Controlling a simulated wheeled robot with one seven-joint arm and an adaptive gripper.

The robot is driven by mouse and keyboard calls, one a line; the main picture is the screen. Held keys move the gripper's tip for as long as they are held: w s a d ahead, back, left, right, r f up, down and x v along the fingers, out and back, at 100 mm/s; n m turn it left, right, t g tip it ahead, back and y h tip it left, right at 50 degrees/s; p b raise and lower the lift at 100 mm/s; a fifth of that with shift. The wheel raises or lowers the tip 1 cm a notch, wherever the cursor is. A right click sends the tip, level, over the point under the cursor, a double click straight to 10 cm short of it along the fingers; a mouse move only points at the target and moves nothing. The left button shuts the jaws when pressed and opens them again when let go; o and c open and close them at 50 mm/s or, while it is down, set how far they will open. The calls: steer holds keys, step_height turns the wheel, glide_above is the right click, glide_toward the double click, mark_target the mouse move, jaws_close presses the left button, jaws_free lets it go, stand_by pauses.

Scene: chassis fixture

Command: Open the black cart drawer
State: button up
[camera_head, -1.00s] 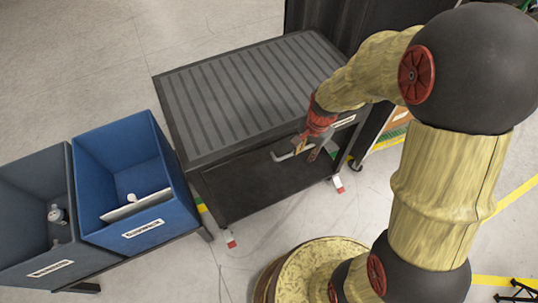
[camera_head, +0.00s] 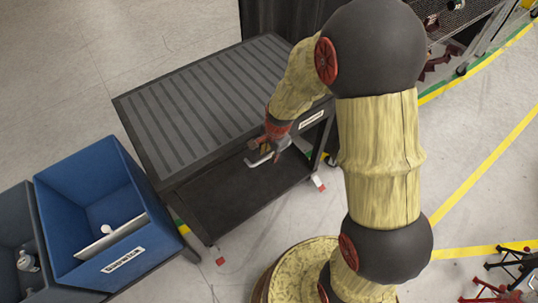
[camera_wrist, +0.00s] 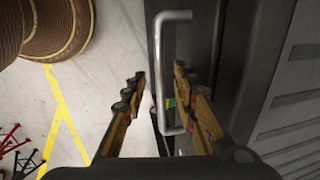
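The black cart (camera_head: 122,108) with a ribbed grey top stands at the left centre of the head view. A bent silver handle (camera_head: 258,161) sticks out at its front; in the wrist view the handle (camera_wrist: 159,60) stands upright in the picture against the dark drawer front (camera_wrist: 203,60). My gripper (camera_head: 270,152) is at the handle. In the wrist view its two fingers (camera_wrist: 160,82) are apart, one on each side of the handle bar, with a visible gap on the left. I cannot tell whether the right finger touches it. I see no clear gap at the drawer.
A blue bin (camera_head: 80,190) and a grey bin (camera_head: 22,225) stand left of the cart. The cart has an open lower shelf (camera_head: 235,190). A rack (camera_head: 460,25) stands at the upper right. Red and black stands (camera_head: 510,270) are at the lower right. Floor between is clear.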

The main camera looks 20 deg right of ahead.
steer(key=shift+f, duration=0.1)
steer(key=shift+c, duration=0.9)
jaws_close()
